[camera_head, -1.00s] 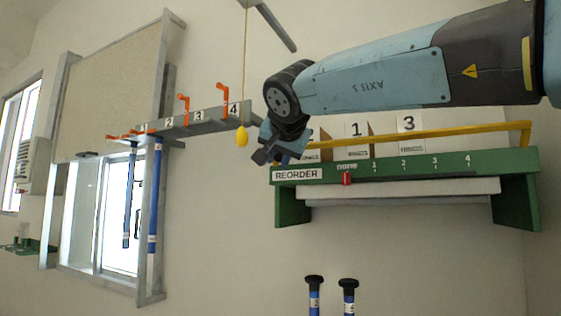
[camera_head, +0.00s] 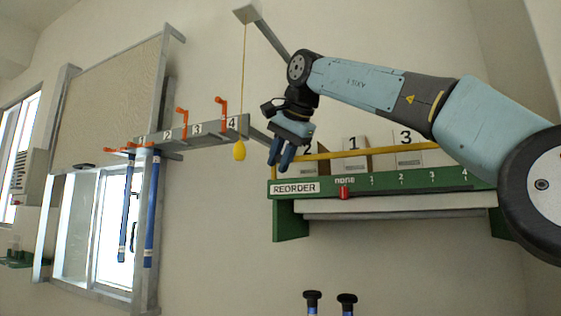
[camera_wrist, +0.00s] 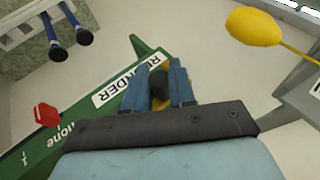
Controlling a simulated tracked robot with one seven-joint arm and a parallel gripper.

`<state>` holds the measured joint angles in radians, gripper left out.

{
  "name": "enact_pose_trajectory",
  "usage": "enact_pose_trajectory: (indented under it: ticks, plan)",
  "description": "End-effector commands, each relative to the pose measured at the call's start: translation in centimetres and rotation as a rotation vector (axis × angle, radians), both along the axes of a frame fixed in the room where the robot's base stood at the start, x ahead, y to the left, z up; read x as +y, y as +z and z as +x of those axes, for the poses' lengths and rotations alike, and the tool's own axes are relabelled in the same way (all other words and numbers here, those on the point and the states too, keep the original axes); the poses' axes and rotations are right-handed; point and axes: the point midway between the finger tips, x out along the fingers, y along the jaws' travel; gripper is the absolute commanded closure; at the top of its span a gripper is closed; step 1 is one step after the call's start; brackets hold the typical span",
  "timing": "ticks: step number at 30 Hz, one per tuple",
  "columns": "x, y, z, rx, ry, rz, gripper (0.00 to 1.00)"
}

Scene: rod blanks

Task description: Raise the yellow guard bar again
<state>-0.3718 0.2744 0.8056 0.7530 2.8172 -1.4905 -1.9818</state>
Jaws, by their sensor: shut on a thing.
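The yellow guard bar (camera_head: 375,152) runs across the front of the labelled boxes, just above the green shelf's front edge. Its right part is hidden behind my arm. My gripper (camera_head: 281,158) points down at the bar's left end, above the REORDER label. In the wrist view my gripper (camera_wrist: 160,72) has its two blue fingers on either side of a dark knob (camera_wrist: 157,85), with a bit of the yellow bar (camera_wrist: 167,100) showing beside it. The fingers are shut on this end of the bar.
The green shelf (camera_head: 290,222) carries a red slider (camera_head: 344,192) at "none" and boxes such as box 1 (camera_head: 352,143). A yellow pull knob (camera_head: 239,151) hangs on a cord close left of my gripper. A grey rack (camera_head: 205,130) with orange hooks stands further left.

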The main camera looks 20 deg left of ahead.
Motion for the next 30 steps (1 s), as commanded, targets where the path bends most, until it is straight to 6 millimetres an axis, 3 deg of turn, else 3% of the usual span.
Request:
enact_pose_trajectory:
  ticks: [23, 24, 30]
  plan:
    - [0.01, -0.3, 0.68, 0.082, -0.005, -0.005, 1.0]
    - [0.01, -0.3, 0.68, 0.082, -0.005, -0.004, 0.73]
    - [0.0, -0.12, 0.56, 0.079, -0.004, -0.001, 0.54]
